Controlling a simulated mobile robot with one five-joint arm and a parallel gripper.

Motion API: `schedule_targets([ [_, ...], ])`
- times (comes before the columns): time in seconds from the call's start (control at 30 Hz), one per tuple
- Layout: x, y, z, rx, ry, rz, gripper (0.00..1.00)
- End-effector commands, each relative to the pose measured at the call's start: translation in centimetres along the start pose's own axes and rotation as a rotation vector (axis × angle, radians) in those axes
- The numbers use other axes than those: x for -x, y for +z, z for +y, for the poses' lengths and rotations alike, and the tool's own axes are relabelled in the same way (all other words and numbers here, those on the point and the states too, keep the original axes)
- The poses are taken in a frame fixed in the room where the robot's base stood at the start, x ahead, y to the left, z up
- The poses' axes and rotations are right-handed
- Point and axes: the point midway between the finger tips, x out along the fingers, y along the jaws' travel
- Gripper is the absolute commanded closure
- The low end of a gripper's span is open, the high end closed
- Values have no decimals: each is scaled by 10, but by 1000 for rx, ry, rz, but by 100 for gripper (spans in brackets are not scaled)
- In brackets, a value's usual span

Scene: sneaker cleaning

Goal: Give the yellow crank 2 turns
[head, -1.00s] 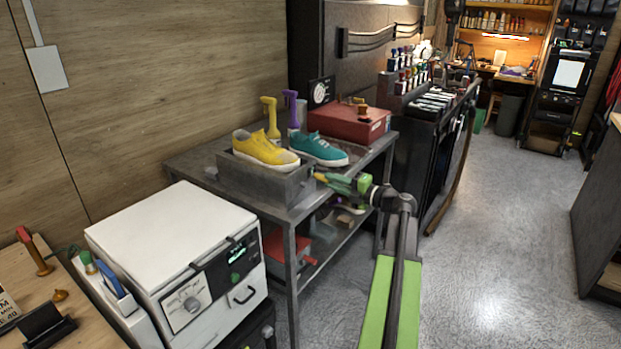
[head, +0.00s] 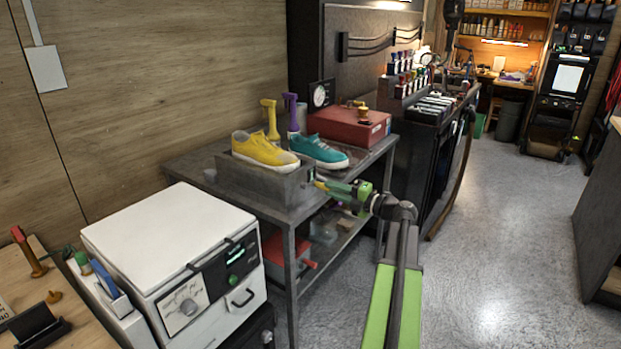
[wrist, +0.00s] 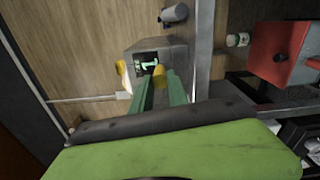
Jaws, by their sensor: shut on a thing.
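The yellow crank shows in the wrist view as a yellow handle (wrist: 159,77) between the two green fingers of my gripper (wrist: 160,86). It is at the end face of a grey metal box (wrist: 175,50), beside a dark opening. In the head view my gripper (head: 324,185) reaches the right end of the grey box (head: 262,183), and a bit of yellow shows at its tip. My gripper is shut on the crank handle. The fingers hide most of the crank, so its angle is hard to tell.
A yellow sneaker (head: 262,151) sits on the box and a teal sneaker (head: 318,151) is behind it. A red case (head: 345,126) stands on the metal table (head: 205,165). A white machine (head: 165,235) is at front left. Floor on the right is clear.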

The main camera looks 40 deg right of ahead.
Motion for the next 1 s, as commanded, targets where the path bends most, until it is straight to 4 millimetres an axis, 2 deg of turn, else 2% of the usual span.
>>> schedule_targets([
  [0.27,0,-9,-16,0,1,1,93],
  [0.57,0,-9,-15,0,1,0,93],
  [0.83,0,-21,-27,0,1,1,93],
  [1.0,0,-21,-27,0,0,1,93],
])
